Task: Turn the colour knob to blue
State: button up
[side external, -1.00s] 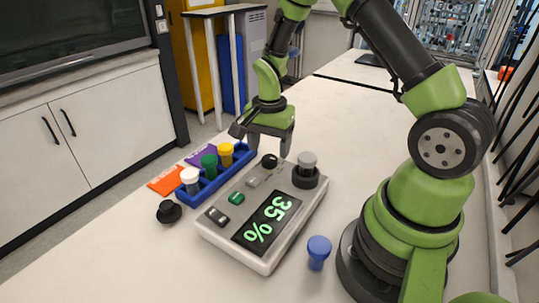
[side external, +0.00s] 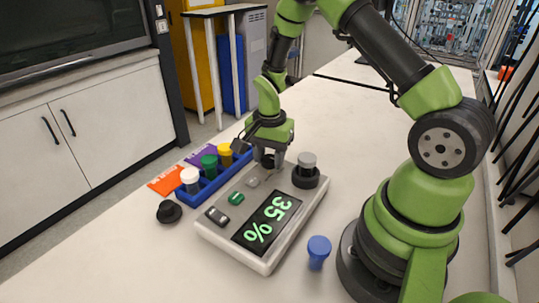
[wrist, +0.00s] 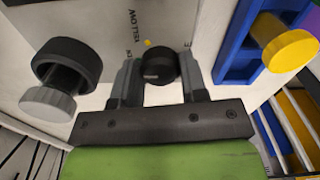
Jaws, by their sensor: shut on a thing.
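The colour knob (side external: 268,162) is a small black dial at the far end of the grey console (side external: 226,237). In the wrist view the knob (wrist: 160,66) sits between my two fingers, with a yellow dot and the printed word YELLOW beside it. A pale mark shows on the knob, but I cannot tell for sure which colour it points to. My gripper (wrist: 158,72) is shut on the knob, one finger on each side. In the side view my gripper (side external: 270,155) comes down from above and partly hides the knob.
A grey-topped cylinder in a black ring (side external: 306,179) stands close beside the knob. A blue rack (side external: 210,187) with white, green and yellow capped vials lies left of the console. A blue vial (side external: 318,252) and a black cap (side external: 169,211) stand on the table. The display reads 35 %.

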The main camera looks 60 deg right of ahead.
aim_at(270, 158)
jog(key=n, duration=1.1)
jog(key=shift+n, duration=0.3)
dwell(0.7)
jog(key=o, duration=0.9)
jog(key=shift+o, duration=0.2)
jog(key=shift+r, duration=0.1)
notch_tip(270, 158, up, 10)
